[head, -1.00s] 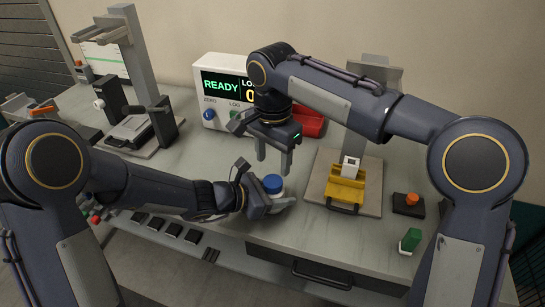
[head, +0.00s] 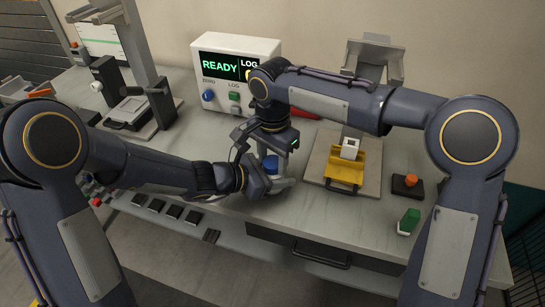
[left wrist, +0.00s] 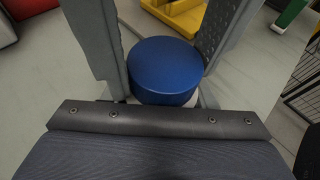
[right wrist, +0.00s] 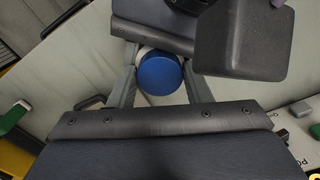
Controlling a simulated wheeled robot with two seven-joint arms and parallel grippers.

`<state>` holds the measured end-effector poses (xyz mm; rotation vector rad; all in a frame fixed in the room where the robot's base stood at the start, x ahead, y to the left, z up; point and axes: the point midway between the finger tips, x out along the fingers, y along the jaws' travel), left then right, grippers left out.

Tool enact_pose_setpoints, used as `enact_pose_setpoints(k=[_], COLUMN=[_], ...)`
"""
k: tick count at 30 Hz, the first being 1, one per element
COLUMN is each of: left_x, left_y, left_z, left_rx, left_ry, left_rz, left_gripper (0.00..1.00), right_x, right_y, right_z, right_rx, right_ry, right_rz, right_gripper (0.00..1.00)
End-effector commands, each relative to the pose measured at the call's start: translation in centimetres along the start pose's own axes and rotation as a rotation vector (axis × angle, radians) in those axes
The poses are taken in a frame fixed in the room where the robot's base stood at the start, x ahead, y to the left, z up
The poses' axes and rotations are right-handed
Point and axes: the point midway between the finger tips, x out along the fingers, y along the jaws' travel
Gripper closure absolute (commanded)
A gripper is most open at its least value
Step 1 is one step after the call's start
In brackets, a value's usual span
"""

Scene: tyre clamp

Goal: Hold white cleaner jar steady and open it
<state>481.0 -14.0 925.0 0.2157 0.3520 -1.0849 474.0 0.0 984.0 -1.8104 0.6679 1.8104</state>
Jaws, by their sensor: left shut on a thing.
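The white cleaner jar with its blue lid (head: 271,164) stands upright near the table's front edge, its body mostly hidden. My left gripper (head: 275,185) is shut on the jar's body from the left side. In the left wrist view the blue lid (left wrist: 166,70) shows between the fingers, with a sliver of the white jar (left wrist: 192,101) below it. My right gripper (head: 272,156) points down from above with its fingers on either side of the lid. In the right wrist view the lid (right wrist: 159,75) lies between the open fingers, and a gap shows at its left.
A display unit (head: 235,75) reading READY stands behind. A yellow fixture on a board (head: 320,174) is to the right, with an orange knob (head: 410,181) and a green part (head: 409,220) beyond. A clamp stand is at the left. Bare tabletop lies between.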

Motion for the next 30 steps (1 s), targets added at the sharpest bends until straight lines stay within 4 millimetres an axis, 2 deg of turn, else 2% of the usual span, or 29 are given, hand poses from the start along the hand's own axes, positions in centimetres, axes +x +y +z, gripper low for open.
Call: enact_pose_setpoints(k=[3,8,9,13,21,30], left_x=[0.0,0.0,0.0,0.0,0.0,0.0], left_y=[0.0,0.0,0.0,0.0,0.0,0.0], left_z=[0.0,0.0,0.0,0.0,0.0,0.0], left_rx=[0.0,0.0,0.0,0.0,0.0,0.0], left_ry=[0.0,0.0,0.0,0.0,0.0,0.0], left_rz=[0.0,0.0,0.0,0.0,0.0,0.0], left_gripper=[1.0,1.0,1.0,1.0,1.0,1.0], right_x=[0.0,0.0,0.0,0.0,-0.4,-4.0], right_y=[0.0,0.0,0.0,0.0,0.0,-0.1], right_z=[0.0,0.0,0.0,0.0,0.0,0.0], right_rx=[0.0,0.0,0.0,0.0,0.0,0.0], right_ry=[0.0,0.0,0.0,0.0,0.001,0.0], right_rz=[0.0,0.0,0.0,0.0,-0.002,-0.003], right_gripper=[0.84,0.85,0.52,0.36,0.36,0.36])
